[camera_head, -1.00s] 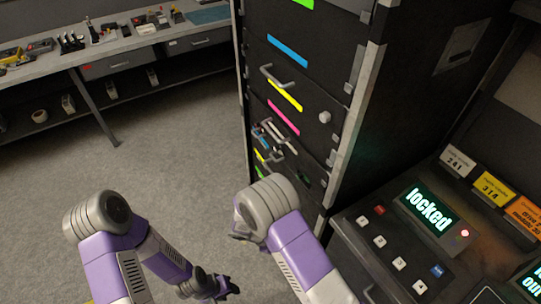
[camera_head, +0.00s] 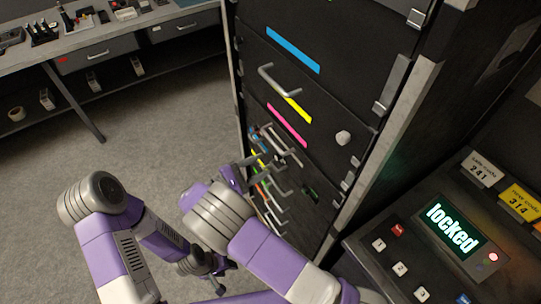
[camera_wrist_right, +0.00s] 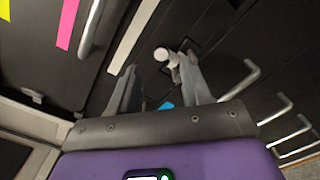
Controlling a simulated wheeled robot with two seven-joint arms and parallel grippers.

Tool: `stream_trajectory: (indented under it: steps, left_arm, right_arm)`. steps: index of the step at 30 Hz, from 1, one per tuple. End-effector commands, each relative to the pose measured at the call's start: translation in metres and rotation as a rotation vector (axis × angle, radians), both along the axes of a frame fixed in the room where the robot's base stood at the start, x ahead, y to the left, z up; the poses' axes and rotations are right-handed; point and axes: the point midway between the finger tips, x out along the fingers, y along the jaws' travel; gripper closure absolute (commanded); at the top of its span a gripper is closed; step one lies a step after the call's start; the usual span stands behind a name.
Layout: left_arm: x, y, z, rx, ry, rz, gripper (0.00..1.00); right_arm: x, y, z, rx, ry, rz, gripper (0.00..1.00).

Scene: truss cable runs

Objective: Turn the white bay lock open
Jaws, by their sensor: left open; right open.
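In the right wrist view a white label strip (camera_wrist_right: 132,35) marks a dark drawer front. A pale round-ended lock knob (camera_wrist_right: 161,54) stands out beside the strip. My right gripper (camera_wrist_right: 160,63) is open, its two grey fingers pointing at that front on either side of the knob. I cannot tell whether the fingers touch it.
The tall dark cabinet (camera_head: 385,150) has bar handles, such as one by the blue strip (camera_head: 292,50), and another pale knob (camera_head: 343,138). A console display (camera_head: 453,228) reads "locked", with a red light beside it. A workbench (camera_head: 150,25) stands back left; the floor between is clear.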

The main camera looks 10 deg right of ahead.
Motion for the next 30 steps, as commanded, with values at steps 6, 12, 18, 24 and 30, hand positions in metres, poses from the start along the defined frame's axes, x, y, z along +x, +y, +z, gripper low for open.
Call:
stream_trajectory:
  steps: [6,12,18,24,30]
  left_arm:
    - [0.0,0.0,-0.008,0.0,0.0,0.0,0.57]
    - [0.0,0.0,-0.01,0.0,-0.001,0.0,0.57]
    - [0.0,0.0,-0.009,0.0,-0.001,0.0,0.57]
    - [0.0,0.0,-0.009,0.0,-0.001,0.0,0.57]
    - [0.0,0.0,-0.009,0.0,-0.001,0.0,0.57]
  right_arm:
    - [0.013,-0.032,-0.001,0.001,0.0,-0.004,0.52]
    - [0.018,-0.045,-0.001,0.002,0.0,-0.001,0.52]
    - [0.019,-0.046,0.0,0.001,0.001,0.0,0.52]
    - [0.019,-0.046,0.0,0.002,0.001,-0.001,0.73]
    - [0.019,-0.046,0.0,0.001,0.001,0.0,1.0]
